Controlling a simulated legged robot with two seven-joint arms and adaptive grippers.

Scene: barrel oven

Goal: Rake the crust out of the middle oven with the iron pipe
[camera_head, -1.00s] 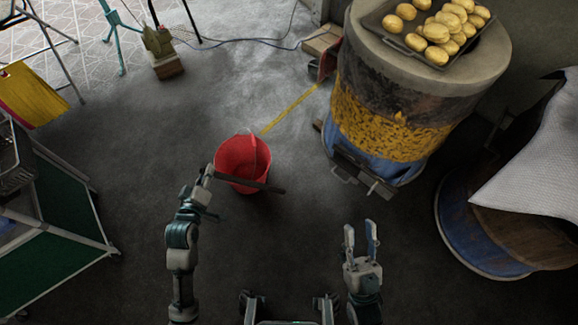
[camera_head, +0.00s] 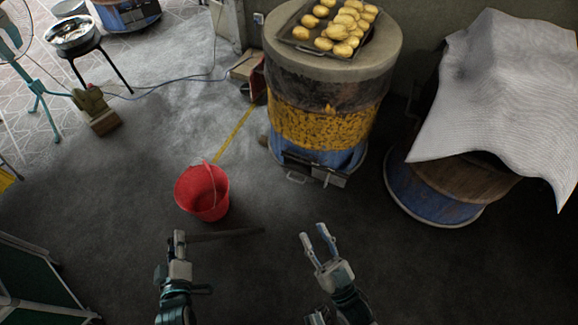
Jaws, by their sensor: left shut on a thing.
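The iron pipe (camera_head: 228,234) is a dark, thin bar. My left gripper (camera_head: 179,238) is shut on its left end, and the pipe points right, roughly level, in front of the red bucket. My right gripper (camera_head: 317,243) is open and empty, to the right of the pipe's free end. The middle oven (camera_head: 322,125) is a barrel with a concrete top, a yellow-patterned band and a blue base. It stands beyond both grippers. Metal fittings (camera_head: 314,168) show low on its front. I cannot make out any crust inside it.
A red bucket (camera_head: 203,192) stands on the floor beyond the pipe. A tray (camera_head: 303,45) of yellow-brown loaves or potatoes sits on the oven. At right is another barrel (camera_head: 437,193) under a white cloth (camera_head: 500,95). A green-panelled frame (camera_head: 35,280) is at lower left. Floor before the oven is clear.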

